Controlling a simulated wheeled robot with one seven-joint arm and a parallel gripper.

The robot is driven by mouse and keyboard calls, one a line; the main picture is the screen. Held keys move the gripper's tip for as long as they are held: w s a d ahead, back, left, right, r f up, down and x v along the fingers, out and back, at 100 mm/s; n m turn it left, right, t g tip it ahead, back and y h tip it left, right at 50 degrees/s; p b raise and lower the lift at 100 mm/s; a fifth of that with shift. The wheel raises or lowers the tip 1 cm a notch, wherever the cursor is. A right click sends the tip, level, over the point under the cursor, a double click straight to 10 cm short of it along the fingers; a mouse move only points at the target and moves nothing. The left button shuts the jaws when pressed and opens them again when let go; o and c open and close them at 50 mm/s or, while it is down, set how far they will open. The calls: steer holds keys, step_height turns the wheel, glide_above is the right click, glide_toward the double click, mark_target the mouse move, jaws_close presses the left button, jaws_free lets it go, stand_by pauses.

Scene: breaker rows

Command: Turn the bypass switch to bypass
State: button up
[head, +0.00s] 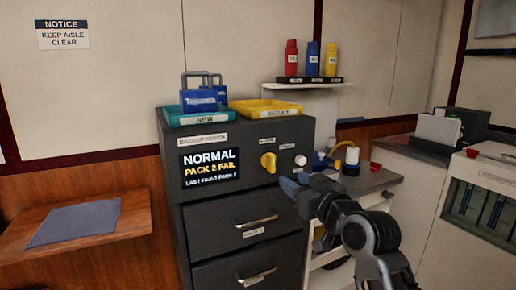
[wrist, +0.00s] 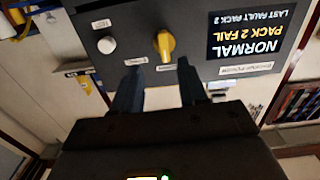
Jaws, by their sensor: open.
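The yellow rotary switch (head: 268,162) is on the front of a dark grey cabinet (head: 240,215), right of its display. It also shows in the wrist view (wrist: 165,44), where the picture is upside down, with its handle roughly upright. Small labels beside it are too small to read. The display (head: 210,165) reads "NORMAL", "PACK 2 FAIL", "LAST FAULT PACK 2". My gripper (head: 290,185) is below and right of the switch in the head view. In the wrist view my gripper (wrist: 159,72) is open and empty, its fingers apart from the switch, which lies beyond them.
A white round knob (head: 300,160) sits right of the switch. Drawers with handles (head: 257,221) are below. A teal tray (head: 190,120) with blue packs and a yellow tray (head: 264,113) stand on top. A side counter (head: 380,178) with several items is to the right.

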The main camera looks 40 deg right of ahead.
mark_target(274, 156)
steer(key=w+r, duration=0.1)
steer(key=w, duration=0.2)
steer(key=w+d+r, duration=0.1)
steer(key=w, duration=0.2)
steer(key=w+d+r+p, duration=0.1)
steer(key=w, duration=0.2)
steer(key=shift+w+d, duration=0.1)
steer(key=shift+w, duration=0.2)
jaws_close()
